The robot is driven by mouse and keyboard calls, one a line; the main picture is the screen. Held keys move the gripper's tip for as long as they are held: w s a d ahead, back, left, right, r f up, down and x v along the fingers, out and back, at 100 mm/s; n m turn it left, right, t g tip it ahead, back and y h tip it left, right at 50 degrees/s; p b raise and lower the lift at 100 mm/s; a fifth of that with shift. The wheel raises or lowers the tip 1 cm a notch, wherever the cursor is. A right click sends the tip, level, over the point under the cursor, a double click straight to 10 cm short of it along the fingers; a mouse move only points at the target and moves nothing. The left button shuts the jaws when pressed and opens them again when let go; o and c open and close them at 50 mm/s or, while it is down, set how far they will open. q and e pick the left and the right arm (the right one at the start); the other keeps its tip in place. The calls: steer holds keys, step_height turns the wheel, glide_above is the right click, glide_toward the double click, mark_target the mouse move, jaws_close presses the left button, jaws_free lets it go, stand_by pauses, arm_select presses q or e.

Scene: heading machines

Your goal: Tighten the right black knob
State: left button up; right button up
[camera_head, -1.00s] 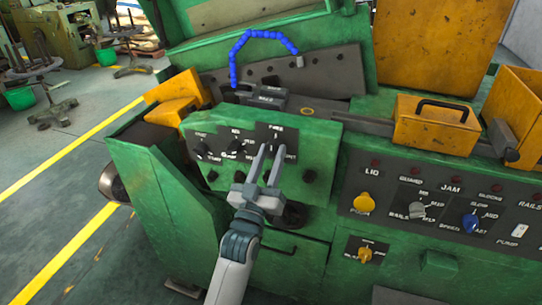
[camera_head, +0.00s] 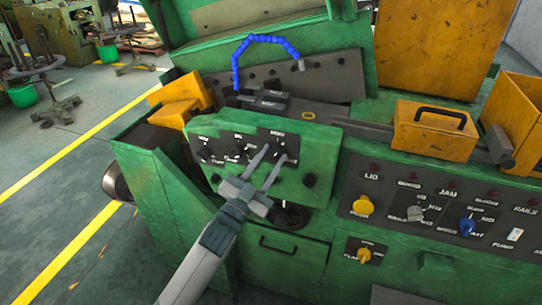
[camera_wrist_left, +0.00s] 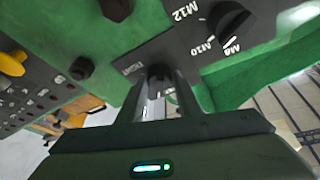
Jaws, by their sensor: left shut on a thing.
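The green control panel (camera_head: 235,172) has three black knobs in a row on dark label plates. The right black knob (camera_head: 281,153) is mostly covered by my left gripper (camera_head: 273,154). The gripper's two fingers reach up and to the right onto it. In the left wrist view the gripper (camera_wrist_left: 166,85) has its fingers on either side of a dark knob (camera_wrist_left: 160,73), mostly hidden between the tips. A neighbouring black knob (camera_wrist_left: 232,18) with M8, M10 and M12 marks is clear of the fingers. My right gripper is not in view.
The middle (camera_head: 237,149) and left (camera_head: 204,152) black knobs sit beside the held one. A lower panel with yellow (camera_head: 363,206) and blue (camera_head: 467,225) knobs is to the right. Open floor lies left.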

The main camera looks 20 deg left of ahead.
arm_select(q)
steer(key=m+p, duration=0.1)
steer(key=m, duration=0.1)
steer(key=m+g+h+p, duration=0.1)
steer(key=m, duration=0.1)
steer(key=m+g+h+p, duration=0.1)
steer(key=shift+a+r+m, duration=0.2)
steer(key=shift+r+m, duration=0.2)
steer(key=m+g+p, duration=0.1)
steer(key=m+p, duration=0.2)
steer(key=m, duration=0.1)
steer(key=shift+r+p, duration=0.2)
steer(key=shift+p, duration=0.2)
steer(key=shift+m+g+p, duration=0.5)
steer(key=shift+m+p, duration=0.1)
steer(key=shift+m, duration=0.3)
steer(key=m+g, duration=0.1)
steer(key=m, duration=0.1)
steer(key=shift+r+m+p, duration=0.1)
steer(key=shift+m+p, duration=0.2)
steer(key=shift+p, duration=0.1)
steer(key=m+g+y, duration=0.1)
steer(key=m, duration=0.1)
steer(key=shift+m, duration=0.4)
steer(key=o, duration=0.9)
steer(key=shift+o, duration=0.7)
